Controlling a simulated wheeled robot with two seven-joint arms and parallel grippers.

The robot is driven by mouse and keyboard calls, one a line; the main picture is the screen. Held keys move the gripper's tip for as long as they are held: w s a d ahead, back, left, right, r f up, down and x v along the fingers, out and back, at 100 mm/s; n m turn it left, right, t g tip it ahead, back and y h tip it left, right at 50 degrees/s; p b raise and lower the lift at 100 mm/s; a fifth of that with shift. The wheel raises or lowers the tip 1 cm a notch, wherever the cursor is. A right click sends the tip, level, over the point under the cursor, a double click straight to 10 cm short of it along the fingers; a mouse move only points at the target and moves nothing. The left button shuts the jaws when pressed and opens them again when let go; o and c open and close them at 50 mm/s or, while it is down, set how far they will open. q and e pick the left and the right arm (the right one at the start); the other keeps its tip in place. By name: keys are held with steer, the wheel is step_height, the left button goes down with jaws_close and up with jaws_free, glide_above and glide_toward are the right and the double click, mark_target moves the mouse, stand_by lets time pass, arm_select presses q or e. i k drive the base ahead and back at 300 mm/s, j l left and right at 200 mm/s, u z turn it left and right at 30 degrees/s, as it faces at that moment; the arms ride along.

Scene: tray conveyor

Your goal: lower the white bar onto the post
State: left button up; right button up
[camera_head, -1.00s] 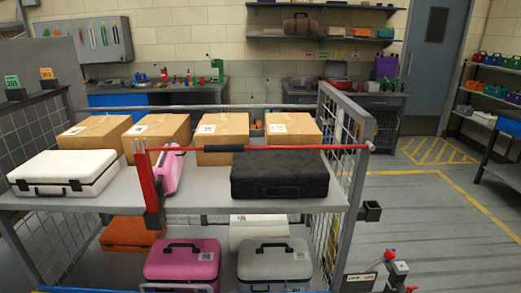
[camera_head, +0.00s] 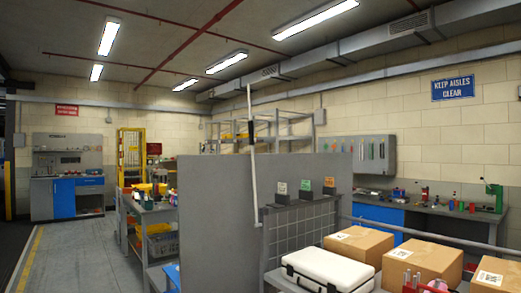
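A thin white bar (camera_head: 252,150) stands nearly upright, its lower end by the top corner of a dark grid panel (camera_head: 290,240). Its upper end rises above the grey partition (camera_head: 215,215), in front of the far wall and ceiling ducts. I cannot make out which post the bar belongs with. A red upright piece (camera_head: 408,284) is partly cut off at the bottom right. Neither of my grippers is in view.
A white case (camera_head: 328,268) and several cardboard boxes (camera_head: 359,243) sit on the shelf at lower right. Three small labelled holders stand on the ledge above the grid panel. A cart with bins (camera_head: 158,225) is left of the partition. The floor (camera_head: 80,255) at left is open.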

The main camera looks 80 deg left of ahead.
mark_target(250, 124)
steer(key=u, duration=2.8)
steer(key=i+j, duration=0.1)
steer(key=i, duration=0.1)
